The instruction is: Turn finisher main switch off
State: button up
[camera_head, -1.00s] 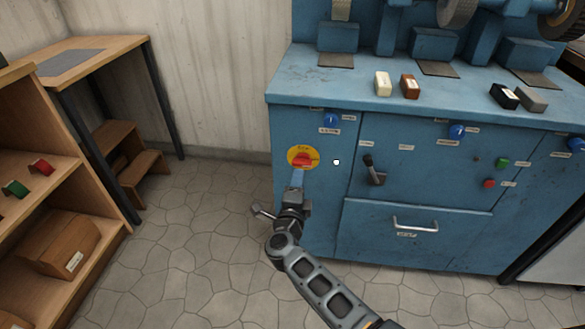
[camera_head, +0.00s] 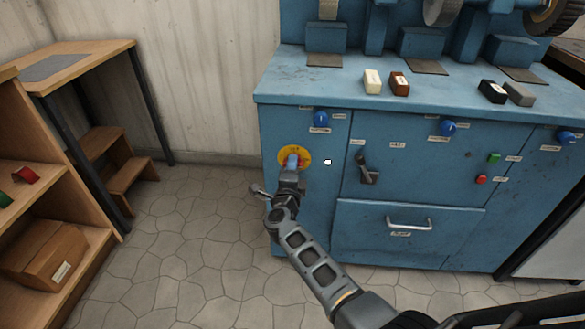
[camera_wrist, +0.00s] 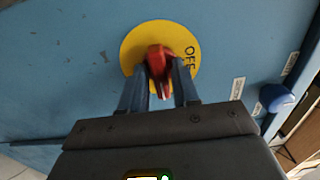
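The main switch is a red rotary knob (camera_wrist: 158,62) on a round yellow plate (camera_wrist: 128,50), at the upper left of the blue finisher's front. The plate (camera_head: 284,153) also shows in the head view, with the knob partly covered by my gripper. "OFF" is printed on the plate to the right of the knob in the wrist view. My gripper (camera_head: 291,162) is at the switch. Its two fingers are apart, one on each side of the knob in the wrist view (camera_wrist: 160,82). I cannot tell whether they touch it.
The blue cabinet (camera_head: 405,165) also carries a black lever (camera_head: 366,170), blue knobs (camera_head: 448,128), green (camera_head: 494,158) and red (camera_head: 482,180) buttons and a drawer handle (camera_head: 408,224). A wooden shelf (camera_head: 100,245) stands at left. The floor between is clear.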

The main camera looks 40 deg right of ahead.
grip_shut()
jog(key=shift+p, duration=0.3)
jog(key=n+p, duration=0.8)
jog(key=n, duration=0.9)
jog(key=shift+n, duration=0.4)
dwell(0.5)
jog(key=shift+o, duration=1.4)
grip_release()
